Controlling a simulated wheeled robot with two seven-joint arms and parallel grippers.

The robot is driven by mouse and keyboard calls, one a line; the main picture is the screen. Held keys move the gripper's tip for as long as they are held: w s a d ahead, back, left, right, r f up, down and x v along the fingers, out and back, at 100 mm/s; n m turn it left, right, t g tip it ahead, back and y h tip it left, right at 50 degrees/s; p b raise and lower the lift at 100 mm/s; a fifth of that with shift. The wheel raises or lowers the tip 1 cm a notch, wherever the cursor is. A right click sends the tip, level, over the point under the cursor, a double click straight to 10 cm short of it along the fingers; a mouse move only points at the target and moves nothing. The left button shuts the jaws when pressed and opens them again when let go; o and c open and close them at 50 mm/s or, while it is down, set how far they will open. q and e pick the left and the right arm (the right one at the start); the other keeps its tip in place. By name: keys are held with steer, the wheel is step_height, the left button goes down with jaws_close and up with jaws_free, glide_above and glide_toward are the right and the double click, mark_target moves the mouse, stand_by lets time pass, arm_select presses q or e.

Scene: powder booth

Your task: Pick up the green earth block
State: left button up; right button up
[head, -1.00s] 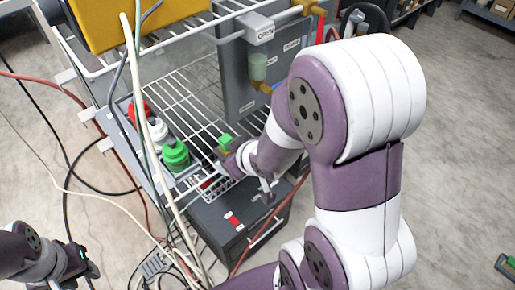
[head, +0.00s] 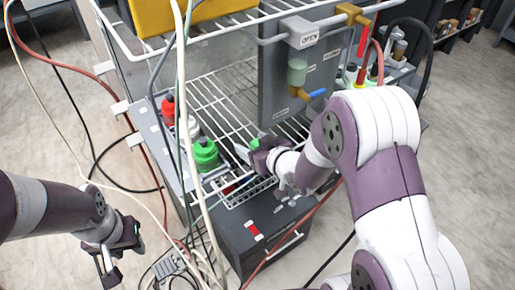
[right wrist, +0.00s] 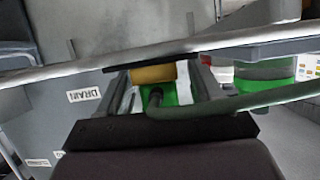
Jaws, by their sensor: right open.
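The green earth block (head: 254,143) shows in the head view as a small green patch on the wire shelf, mostly hidden by my right gripper. My right gripper (head: 262,158) is at the block, low over the shelf's front part. In the right wrist view the green block (right wrist: 182,92) shows between the two spread fingers of the right gripper (right wrist: 163,88), with a yellow-brown piece beside it. A bar and a hose cross that view, so contact cannot be told. My left gripper (head: 118,255) hangs empty at the lower left, its fingers apart.
Bottles with red, white and green caps (head: 205,152) stand left of the block. A grey panel (head: 296,85) with a valve rises behind it. Loose cables (head: 180,120) hang across the front left. A dark box (head: 255,228) sits below the wire shelf (head: 222,100).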

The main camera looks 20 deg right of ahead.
steer(key=c, duration=0.9)
steer(key=shift+c, duration=0.2)
steer(key=shift+r, duration=0.1)
